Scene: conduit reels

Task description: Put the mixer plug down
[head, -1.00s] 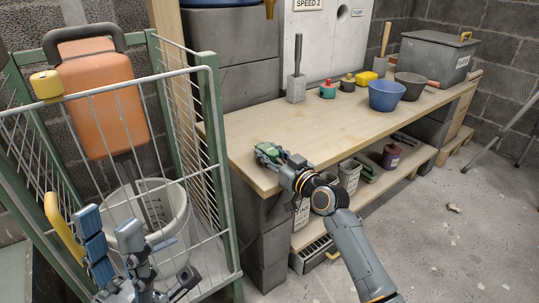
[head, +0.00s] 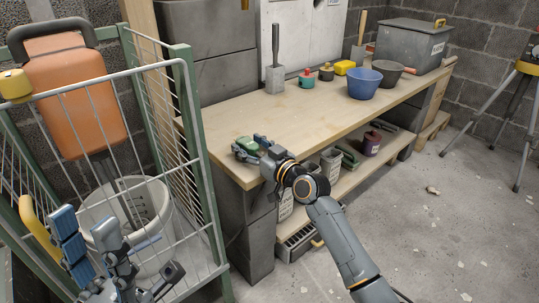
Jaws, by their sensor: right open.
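The green plug (head: 244,146), which I take for the mixer plug, lies on the wooden bench top at its near left corner. My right gripper (head: 259,149) is open right beside it at the bench edge; its fingers partly cover the plug, and I cannot tell whether they touch it. The orange mixer (head: 72,95) stands in the wire cage at the left, its shaft in a pale bucket (head: 150,205). My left gripper (head: 92,238) is open and empty, in front of the cage at the lower left.
The bench top (head: 290,125) is clear beyond the plug. A tripod (head: 525,100) stands at the right on open floor.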

